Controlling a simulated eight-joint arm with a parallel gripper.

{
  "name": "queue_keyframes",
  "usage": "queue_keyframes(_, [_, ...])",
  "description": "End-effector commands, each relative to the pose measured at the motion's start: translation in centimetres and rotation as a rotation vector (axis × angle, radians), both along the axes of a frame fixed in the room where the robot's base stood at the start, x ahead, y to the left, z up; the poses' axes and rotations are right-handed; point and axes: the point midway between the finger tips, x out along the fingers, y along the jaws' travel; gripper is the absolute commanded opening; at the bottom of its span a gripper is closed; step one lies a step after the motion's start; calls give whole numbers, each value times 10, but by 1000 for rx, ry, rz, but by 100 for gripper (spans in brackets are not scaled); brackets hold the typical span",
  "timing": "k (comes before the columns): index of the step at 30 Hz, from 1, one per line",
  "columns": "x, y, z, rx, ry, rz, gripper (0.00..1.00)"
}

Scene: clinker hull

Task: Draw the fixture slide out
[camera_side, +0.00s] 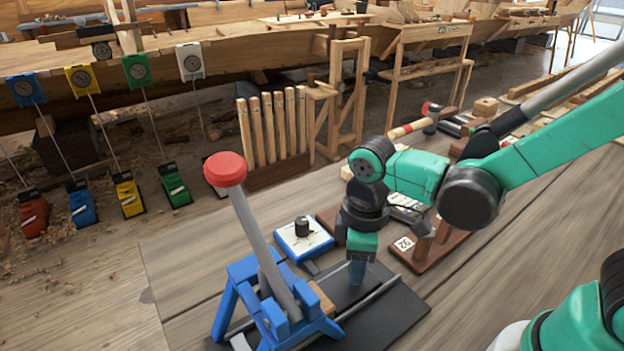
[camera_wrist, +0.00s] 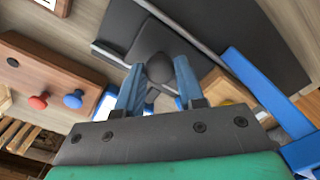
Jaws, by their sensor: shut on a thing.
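The fixture is a black base plate (camera_side: 385,318) with grey rails, which also shows in the wrist view (camera_wrist: 255,40). A dark slide (camera_wrist: 150,38) with a round black knob (camera_wrist: 160,68) sits between the rails. My gripper (camera_side: 357,278) points down over the plate. In the wrist view its two blue fingers (camera_wrist: 160,80) stand on either side of the knob and are shut on it. In the side view the fingers hide the knob. A blue frame (camera_side: 240,285) with a grey lever and red ball top (camera_side: 225,168) stands at the plate's left end.
A wooden block (camera_side: 320,298) lies between the blue frame and my gripper. A blue-and-white box (camera_side: 303,240) with a black knob stands behind the plate. A brown wooden stand (camera_side: 425,250) is close on the right. Bare bench (camera_side: 190,265) lies to the left.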

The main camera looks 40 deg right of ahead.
Motion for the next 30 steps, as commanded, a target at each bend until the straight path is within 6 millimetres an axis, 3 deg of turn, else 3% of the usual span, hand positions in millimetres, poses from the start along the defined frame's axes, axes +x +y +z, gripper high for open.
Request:
queue_keyframes(3, [2,-31,0,-1,-6,-11,0])
queue_keyframes(7, [2,-51,0,-2,-6,-7,0])
queue_keyframes(19, [1,-59,0,-1,-8,1,0])
queue_keyframes(20, [1,-59,0,-1,-8,1,39])
queue_keyframes(23, [1,-59,0,0,-7,1,65])
queue_keyframes(30, [0,-59,0,0,-4,0,65])
